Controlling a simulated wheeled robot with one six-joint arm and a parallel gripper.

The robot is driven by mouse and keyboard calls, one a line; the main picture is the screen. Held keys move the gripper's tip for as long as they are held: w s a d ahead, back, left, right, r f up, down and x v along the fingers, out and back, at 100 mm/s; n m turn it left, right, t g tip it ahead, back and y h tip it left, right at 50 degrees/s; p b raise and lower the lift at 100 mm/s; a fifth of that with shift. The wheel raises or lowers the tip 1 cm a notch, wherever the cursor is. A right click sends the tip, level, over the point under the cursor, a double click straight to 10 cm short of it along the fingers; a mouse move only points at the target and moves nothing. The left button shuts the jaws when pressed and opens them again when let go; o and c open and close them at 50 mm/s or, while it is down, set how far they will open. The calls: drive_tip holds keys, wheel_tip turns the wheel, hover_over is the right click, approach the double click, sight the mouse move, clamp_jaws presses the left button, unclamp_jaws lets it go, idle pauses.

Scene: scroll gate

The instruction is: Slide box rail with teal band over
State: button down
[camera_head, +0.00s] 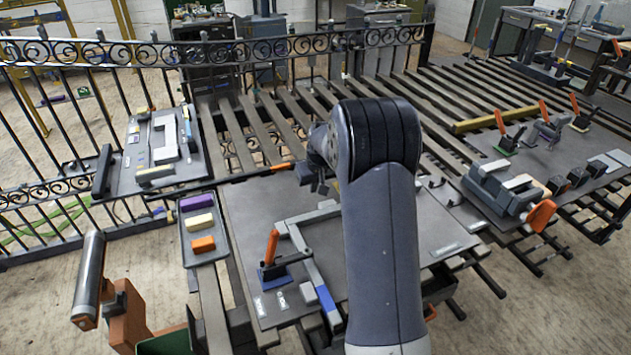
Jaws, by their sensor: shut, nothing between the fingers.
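My gripper (313,181) shows as a dark, small shape left of my large grey arm, over the back part of the grey work plate (240,215). Its fingers look shut and empty, though my arm hides part of this area. A black bar (225,182) with an orange end runs along the plate's back edge and ends close to my gripper; I cannot tell if they touch. I cannot make out a teal band on any rail. A grey angled rail (305,250) with a blue section (326,298) lies on the plate, partly hidden by my arm.
An orange-handled clamp (271,255) stands beside the angled rail. A tray (208,255) holds purple, cream and orange blocks at left. A yellow beam (495,118) and several toggle clamps (548,130) are at right. A scroll-topped iron fence (130,52) runs behind and left.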

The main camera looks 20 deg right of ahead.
sight(318, 204)
drive_tip(key=p+x, duration=0.1)
drive_tip(key=x, duration=0.4)
drive_tip(key=shift+s+f, duration=0.15)
drive_tip(key=shift+s, duration=0.05)
drive_tip(key=shift+s+p, duration=0.5)
drive_tip(key=shift+s, duration=1.25)
drive_tip(key=shift+f, duration=0.1)
drive_tip(key=shift+s+d, duration=0.1)
